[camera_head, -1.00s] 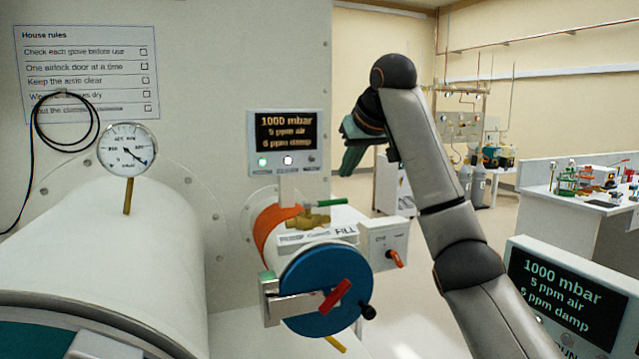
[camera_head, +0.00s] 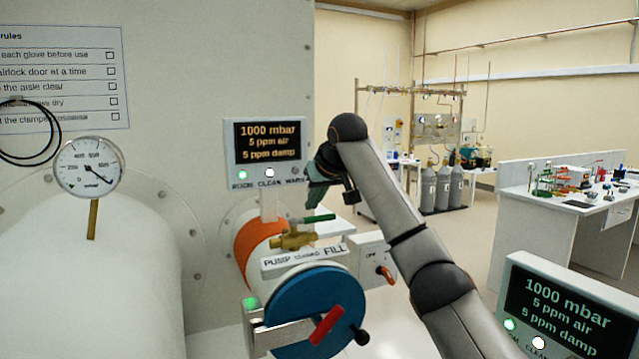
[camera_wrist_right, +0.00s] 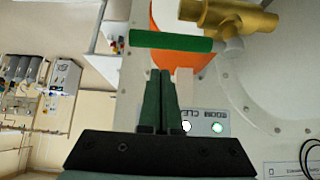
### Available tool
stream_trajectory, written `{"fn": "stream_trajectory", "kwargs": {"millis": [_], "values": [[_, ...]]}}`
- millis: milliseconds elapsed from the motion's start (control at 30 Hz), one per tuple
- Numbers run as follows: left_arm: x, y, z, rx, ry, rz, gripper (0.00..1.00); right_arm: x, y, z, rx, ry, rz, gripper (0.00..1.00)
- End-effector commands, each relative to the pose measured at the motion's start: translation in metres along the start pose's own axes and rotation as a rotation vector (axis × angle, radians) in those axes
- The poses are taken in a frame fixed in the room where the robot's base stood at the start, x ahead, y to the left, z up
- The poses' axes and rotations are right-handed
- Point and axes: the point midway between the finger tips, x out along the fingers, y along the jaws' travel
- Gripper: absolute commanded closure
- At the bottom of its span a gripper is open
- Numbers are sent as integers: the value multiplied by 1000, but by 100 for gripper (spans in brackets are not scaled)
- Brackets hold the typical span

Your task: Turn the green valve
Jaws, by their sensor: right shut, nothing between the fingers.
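The valve's green lever (camera_head: 319,219) sticks out to the right from its brass body (camera_head: 294,240), on top of the small airlock cylinder above the plate marked PUMP, CLOSED and FILL. In the right wrist view the green lever (camera_wrist_right: 171,41) lies crosswise just beyond my fingertips, with the brass body (camera_wrist_right: 236,15) to its right. My right gripper (camera_head: 313,202) is just above the lever in the head view. Its dark green fingers (camera_wrist_right: 160,75) are together and empty; whether they touch the lever I cannot tell. My left gripper is out of view.
The blue airlock door (camera_head: 310,305) with a red handle (camera_head: 327,325) is below the valve. A display (camera_head: 268,142) is on the wall behind. Another display (camera_head: 565,310) stands at lower right.

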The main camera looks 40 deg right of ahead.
Motion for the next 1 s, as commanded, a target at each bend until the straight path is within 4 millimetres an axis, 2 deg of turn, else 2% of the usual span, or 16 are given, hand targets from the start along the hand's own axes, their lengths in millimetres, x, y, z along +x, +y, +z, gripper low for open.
{"fn": "stream_trajectory", "kwargs": {"millis": [200,400,1000], "values": [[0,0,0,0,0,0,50,-14,2,18,-1,6,2,100],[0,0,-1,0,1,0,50,-20,1,27,0,7,1,100],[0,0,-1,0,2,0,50,-20,-4,27,0,6,0,100]]}}
